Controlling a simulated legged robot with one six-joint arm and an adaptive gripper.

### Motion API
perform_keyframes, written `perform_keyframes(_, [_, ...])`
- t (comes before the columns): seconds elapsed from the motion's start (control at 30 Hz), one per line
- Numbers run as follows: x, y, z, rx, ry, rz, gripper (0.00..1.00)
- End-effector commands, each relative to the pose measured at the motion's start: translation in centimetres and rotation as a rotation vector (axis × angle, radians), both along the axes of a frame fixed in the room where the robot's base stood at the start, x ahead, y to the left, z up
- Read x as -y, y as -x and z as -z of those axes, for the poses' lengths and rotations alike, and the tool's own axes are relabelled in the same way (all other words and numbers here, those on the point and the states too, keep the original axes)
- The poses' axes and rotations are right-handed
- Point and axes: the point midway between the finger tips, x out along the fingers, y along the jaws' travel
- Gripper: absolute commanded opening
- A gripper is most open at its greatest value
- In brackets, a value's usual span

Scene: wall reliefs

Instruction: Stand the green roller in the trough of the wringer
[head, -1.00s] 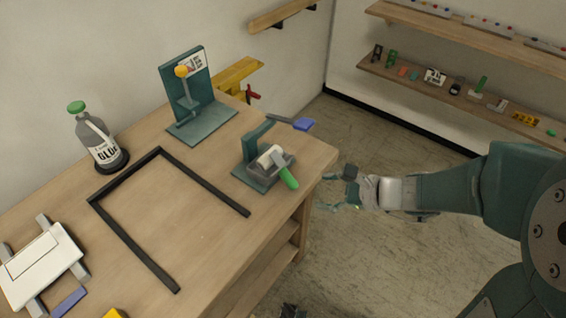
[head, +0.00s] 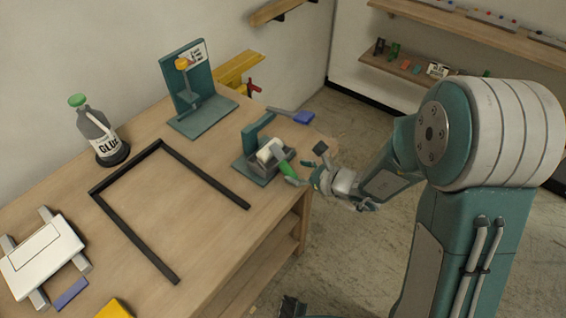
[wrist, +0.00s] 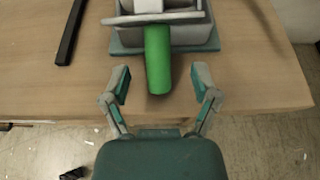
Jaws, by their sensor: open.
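The roller has a green handle (head: 288,172) and a pale head (head: 268,152). It lies tilted at the wringer (head: 253,167), a teal stand with a grey trough (head: 285,158), with its handle hanging out over the trough's edge towards me. In the wrist view the green handle (wrist: 158,62) points down at my gripper (wrist: 161,78). The two fingers are open, one on each side of the handle's end, with gaps on both sides. In the head view my gripper (head: 315,165) is just right of the handle, at the bench's edge.
The wooden bench (head: 215,215) holds a black frame (head: 120,228), a glue bottle (head: 97,135), a teal stand with a yellow knob (head: 200,115) and a blue-handled tool (head: 300,117) behind the wringer. Wall shelves (head: 400,68) stand at the back right. Floor is open beyond the bench.

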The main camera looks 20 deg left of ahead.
Motion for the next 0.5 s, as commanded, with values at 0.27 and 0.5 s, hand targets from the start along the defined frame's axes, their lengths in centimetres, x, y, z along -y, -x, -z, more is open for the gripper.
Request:
perform_keyframes(0.27, [-2.5,-0.9,1.0,0.000,0.000,-0.001,0.78])
perform_keyframes(0.5, [-2.3,-0.9,0.9,0.001,-0.002,0.000,0.51])
